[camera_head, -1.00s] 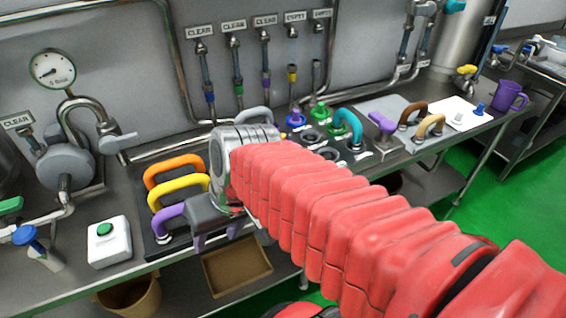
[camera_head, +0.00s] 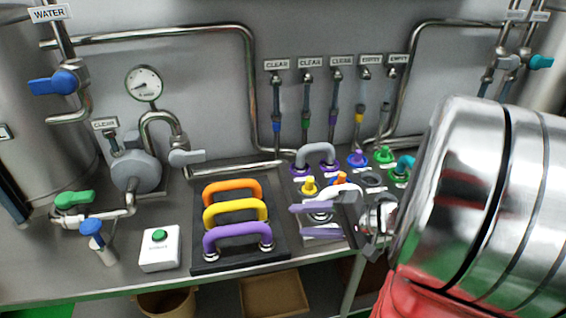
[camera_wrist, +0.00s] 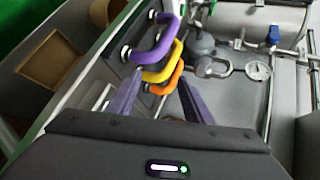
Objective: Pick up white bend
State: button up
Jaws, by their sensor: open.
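A white bend (camera_head: 345,188) shows in the head view as a small pale arch at the right of the middle, just behind my gripper (camera_head: 297,221). Its lower part is hidden by the gripper and the plugs near it. My gripper is open, its two purple fingers pointing left, with nothing seen between them. I cannot tell whether a finger touches the white bend. In the wrist view my open gripper (camera_wrist: 160,78) faces the orange, yellow and purple bends, which are farther off. I cannot make out the white bend there.
A black tray (camera_head: 272,259) holds an orange bend (camera_head: 232,184), a yellow bend (camera_head: 236,205) and a purple bend (camera_head: 237,231). A grey bend (camera_head: 315,150) stands behind the gripper. A white button box (camera_head: 160,252) stands left. Pipes line the wall.

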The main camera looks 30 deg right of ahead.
jog(key=s+d+m+t+h, duration=0.1)
jog(key=d+m+t+h, duration=0.1)
jog(key=d, duration=0.6)
jog(key=s+d+f+m+t+h, duration=0.1)
jog(key=s+d+m+t+h, duration=0.1)
jog(key=d, duration=0.6)
jog(key=shift+d+m+t+h, duration=0.3)
jog(key=shift+m+t+h, duration=0.5)
jog(key=shift+m+h, duration=0.15)
jog(key=shift+w+a+f, duration=0.15)
jog(key=shift+w+f, duration=0.1)
jog(key=shift+w, duration=1.15)
jog(key=shift+w+a+f, duration=0.15)
jog(key=shift+w+f, duration=0.15)
jog(key=shift+w, duration=1.1)
jog(key=shift+w+a+f, duration=0.15)
jog(key=shift+w+f, duration=0.1)
jog(key=shift+w, duration=1.15)
jog(key=shift+w+a+f, duration=0.1)
jog(key=shift+w+f, duration=0.15)
jog(key=shift+w, duration=1.05)
jog(key=shift+w+a+f, duration=0.1)
jog(key=shift+w+f, duration=0.1)
jog(key=shift+w, duration=1.05)
jog(key=shift+f, duration=0.1)
grip_shut()
